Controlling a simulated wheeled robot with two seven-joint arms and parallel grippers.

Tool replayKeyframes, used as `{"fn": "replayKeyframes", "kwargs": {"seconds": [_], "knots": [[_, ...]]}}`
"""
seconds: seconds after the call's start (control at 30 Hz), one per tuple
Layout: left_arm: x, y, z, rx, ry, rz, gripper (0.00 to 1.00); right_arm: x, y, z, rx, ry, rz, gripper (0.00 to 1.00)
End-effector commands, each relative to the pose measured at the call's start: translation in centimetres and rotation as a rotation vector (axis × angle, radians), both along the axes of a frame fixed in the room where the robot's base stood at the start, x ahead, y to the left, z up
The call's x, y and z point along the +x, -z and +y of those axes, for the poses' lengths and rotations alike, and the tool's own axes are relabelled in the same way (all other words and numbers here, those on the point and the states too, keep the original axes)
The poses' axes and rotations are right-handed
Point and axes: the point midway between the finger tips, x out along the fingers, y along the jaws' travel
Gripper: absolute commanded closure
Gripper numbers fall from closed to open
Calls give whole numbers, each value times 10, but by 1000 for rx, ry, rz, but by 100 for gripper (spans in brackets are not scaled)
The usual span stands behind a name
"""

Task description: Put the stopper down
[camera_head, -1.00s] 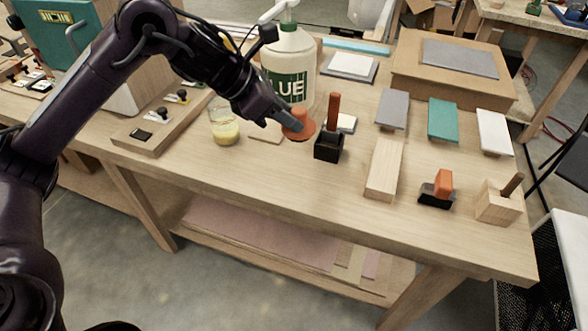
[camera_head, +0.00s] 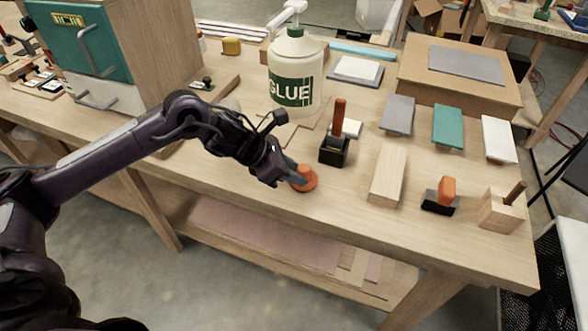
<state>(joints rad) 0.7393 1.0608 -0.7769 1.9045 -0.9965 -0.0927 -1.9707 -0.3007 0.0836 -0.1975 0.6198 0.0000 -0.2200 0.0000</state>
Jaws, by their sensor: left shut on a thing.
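The stopper (camera_head: 305,181) is an orange-red disc with a raised knob. It is at the front part of the wooden workbench (camera_head: 345,215), left of the black block with the upright orange-brown handle. My left gripper (camera_head: 298,178) comes in from the left and is shut on the stopper's knob. The stopper is at or just above the bench top; I cannot tell whether it touches. The glass jar with yellow contents is hidden behind my left arm. My right gripper is not in view.
A black block with an upright handle (camera_head: 338,140) stands close right of the stopper. A large glue bottle (camera_head: 294,75) stands behind. A pale wood block (camera_head: 387,174) and a black-and-orange tool (camera_head: 440,196) lie further right. The bench's front edge is near, with bare wood around the stopper.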

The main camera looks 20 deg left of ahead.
Motion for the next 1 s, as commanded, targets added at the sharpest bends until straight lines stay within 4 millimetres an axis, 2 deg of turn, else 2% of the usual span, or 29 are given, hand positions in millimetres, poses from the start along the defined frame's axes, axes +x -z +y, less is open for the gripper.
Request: {"fn": "replayKeyframes", "kwargs": {"seconds": [0.23,0.27,0.4,0.8,1.0], "knots": [[0,4,0,0,1,1,100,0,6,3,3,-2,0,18],[0,2,0,0,1,1,69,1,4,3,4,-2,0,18],[0,2,0,0,1,1,51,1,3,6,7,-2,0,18],[-1,-4,3,1,-1,-2,51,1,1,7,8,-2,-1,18],[-16,-29,25,3,-2,-4,51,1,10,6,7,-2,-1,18]]}}
